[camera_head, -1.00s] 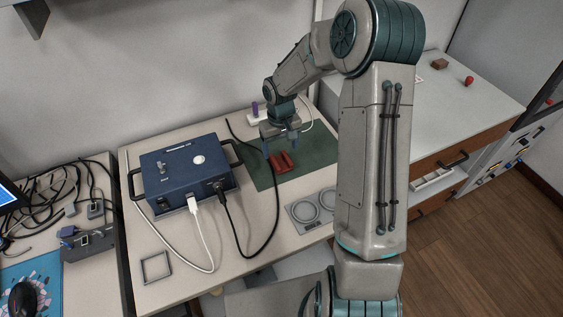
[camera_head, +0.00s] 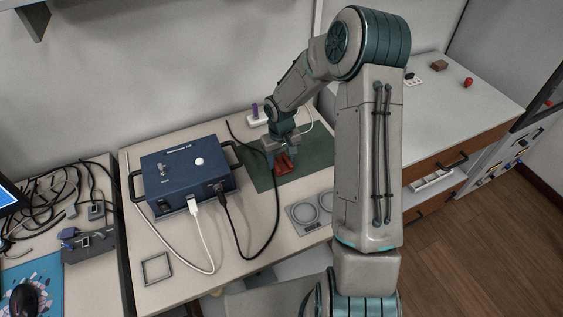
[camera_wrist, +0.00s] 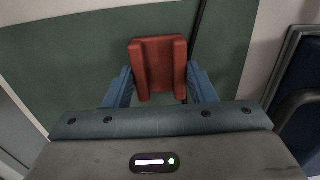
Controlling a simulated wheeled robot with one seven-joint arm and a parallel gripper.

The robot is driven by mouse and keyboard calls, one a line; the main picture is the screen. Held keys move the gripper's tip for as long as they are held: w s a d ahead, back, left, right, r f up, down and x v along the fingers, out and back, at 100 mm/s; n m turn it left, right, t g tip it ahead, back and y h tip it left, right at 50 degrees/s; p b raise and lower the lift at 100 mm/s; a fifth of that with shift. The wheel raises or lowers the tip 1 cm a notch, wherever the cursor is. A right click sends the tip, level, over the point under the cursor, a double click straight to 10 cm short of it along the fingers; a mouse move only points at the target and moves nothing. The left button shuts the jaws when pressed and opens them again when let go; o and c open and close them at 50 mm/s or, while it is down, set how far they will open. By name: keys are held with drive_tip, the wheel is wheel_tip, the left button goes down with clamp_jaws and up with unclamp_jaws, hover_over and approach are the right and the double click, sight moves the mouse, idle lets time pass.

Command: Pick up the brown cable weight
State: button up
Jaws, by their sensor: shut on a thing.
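The brown cable weight (camera_head: 284,166) is a reddish-brown block with raised sides and a channel between them. It sits on the green mat (camera_head: 318,158), though I cannot tell whether it touches the mat. In the wrist view the weight (camera_wrist: 159,66) is between the blue fingers of my gripper (camera_wrist: 160,76), its channel facing the camera. My gripper (camera_head: 281,160) is shut on it from both sides. In the head view the gripper partly covers the weight.
A blue instrument box (camera_head: 186,172) with a white and a black cable stands left of the mat. The black cable (camera_head: 277,205) loops close by the weight. A grey plate with two rings (camera_head: 302,215) lies in front. A power strip (camera_head: 259,121) is behind.

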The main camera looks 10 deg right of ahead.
sight(284, 165)
drive_tip(key=shift+r, duration=0.1)
drive_tip(key=shift+r, duration=0.45)
drive_tip(key=r, duration=0.2)
drive_tip(key=d+r, duration=0.1)
drive_tip(key=shift+s+r, duration=0.4)
drive_tip(key=s+d+r, duration=0.6)
drive_tip(key=s, duration=0.2)
drive_tip(key=shift+d+b, duration=0.3)
